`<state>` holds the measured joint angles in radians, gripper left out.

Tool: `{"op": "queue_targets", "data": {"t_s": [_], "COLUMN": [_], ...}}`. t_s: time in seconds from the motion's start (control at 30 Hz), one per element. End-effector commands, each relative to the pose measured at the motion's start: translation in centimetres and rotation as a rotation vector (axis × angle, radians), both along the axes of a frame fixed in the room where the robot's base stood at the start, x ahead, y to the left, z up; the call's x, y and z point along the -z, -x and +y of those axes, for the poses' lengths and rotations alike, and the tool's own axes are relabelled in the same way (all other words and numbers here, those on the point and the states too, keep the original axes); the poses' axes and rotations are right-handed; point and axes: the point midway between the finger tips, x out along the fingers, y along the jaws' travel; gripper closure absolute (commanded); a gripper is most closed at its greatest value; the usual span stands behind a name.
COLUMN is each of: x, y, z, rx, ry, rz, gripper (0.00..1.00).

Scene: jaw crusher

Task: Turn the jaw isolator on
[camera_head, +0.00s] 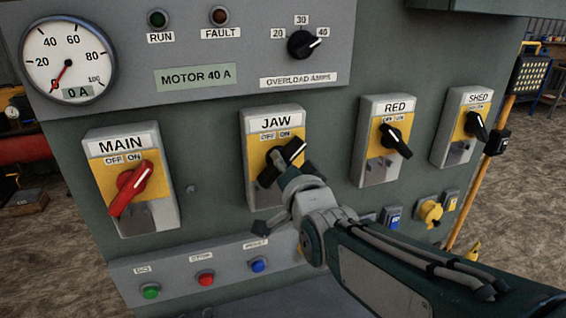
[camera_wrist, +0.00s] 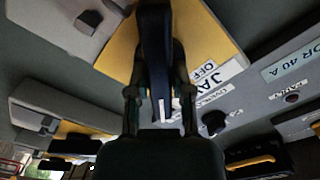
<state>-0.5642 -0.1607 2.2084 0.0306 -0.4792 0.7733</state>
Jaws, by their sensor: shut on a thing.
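The JAW isolator (camera_head: 254,190) is a grey box with a yellow plate on the panel, marked OFF at left and ON at right. Its black handle (camera_head: 297,147) slants from upper right to lower left, with the upper end toward the ON side. My gripper (camera_head: 279,166) is at the handle, partly covering it. In the wrist view the dark handle (camera_wrist: 153,45) stands between both fingers of my gripper (camera_wrist: 158,75), which are shut on it. The yellow plate (camera_wrist: 118,50) and part of the JAW label show behind.
The MAIN isolator (camera_head: 130,187) has a red handle slanted like the JAW one. The RED (camera_head: 376,170) and SHED (camera_head: 450,150) isolators have black handles slanted the other way. Several push buttons (camera_head: 205,279) sit below. The ammeter (camera_head: 66,62) reads about 0.

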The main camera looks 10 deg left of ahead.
Motion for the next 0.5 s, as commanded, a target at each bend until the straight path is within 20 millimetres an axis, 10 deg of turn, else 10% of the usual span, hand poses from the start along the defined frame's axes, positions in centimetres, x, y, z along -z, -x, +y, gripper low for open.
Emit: {"op": "queue_targets", "data": {"t_s": [0.17,0.2,0.27,0.5], "x": [0.63,0.63,0.63,0.30], "y": [0.03,0.03,0.03,0.01], "z": [0.02,0.02,0.02,0.00], "rx": [0.000,0.000,0.000,0.000], "ry": [0.007,0.007,0.007,0.004], "rz": [0.014,0.014,0.014,0.006], "gripper": [1.00,0.67,0.40,0.37]}}
